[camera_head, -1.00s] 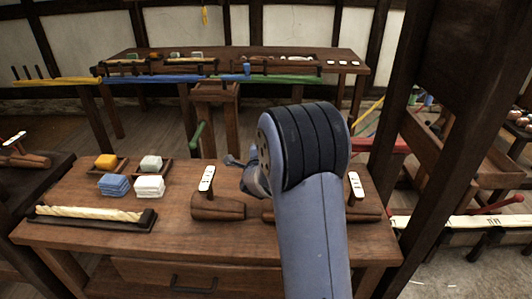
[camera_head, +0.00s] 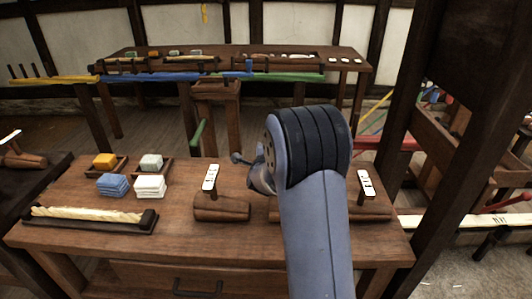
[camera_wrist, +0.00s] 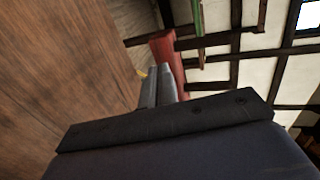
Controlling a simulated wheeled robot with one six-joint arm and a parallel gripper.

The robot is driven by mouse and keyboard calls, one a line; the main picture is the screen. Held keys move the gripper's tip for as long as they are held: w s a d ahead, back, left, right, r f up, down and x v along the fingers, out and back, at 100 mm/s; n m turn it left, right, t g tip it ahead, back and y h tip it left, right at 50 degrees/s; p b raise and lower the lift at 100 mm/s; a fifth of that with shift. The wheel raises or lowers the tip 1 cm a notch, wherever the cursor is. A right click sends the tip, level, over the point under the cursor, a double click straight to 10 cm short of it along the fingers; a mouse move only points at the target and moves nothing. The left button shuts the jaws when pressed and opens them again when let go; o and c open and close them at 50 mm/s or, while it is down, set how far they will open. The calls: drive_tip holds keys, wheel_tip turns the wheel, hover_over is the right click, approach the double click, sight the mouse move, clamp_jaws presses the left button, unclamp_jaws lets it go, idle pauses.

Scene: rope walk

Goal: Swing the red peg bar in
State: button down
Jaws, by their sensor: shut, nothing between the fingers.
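A red bar (camera_head: 396,144) shows in the head view just right of my arm, behind the near bench; its left part is hidden by the arm. A second, thin red bar (camera_head: 503,203) lies at the far right. I cannot tell for sure which is the peg bar. In the wrist view a thick red beam (camera_wrist: 167,56) stands beyond my fingers. My gripper (camera_wrist: 157,84) is shut and empty, pointing towards that beam; I see no clear contact. In the head view my arm hides most of the gripper.
The near bench (camera_head: 110,235) carries yellow, blue and white blocks, a rope tray (camera_head: 92,219) and tagged wooden pieces (camera_head: 222,208). A green bar (camera_head: 198,133) stands behind it. A dark post (camera_head: 390,110) rises close right of my arm. A long table (camera_head: 300,62) stands behind.

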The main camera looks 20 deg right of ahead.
drive_tip(key=p+x, duration=0.1)
drive_tip(key=x, duration=0.7)
drive_tip(key=shift+w+f, duration=0.1)
drive_tip(key=shift+w+d, duration=0.2)
drive_tip(key=shift+w, duration=0.3)
drive_tip(key=w+d+p, duration=0.5)
drive_tip(key=w+p, duration=0.5)
drive_tip(key=w, duration=0.2)
drive_tip(key=shift+d, duration=0.2)
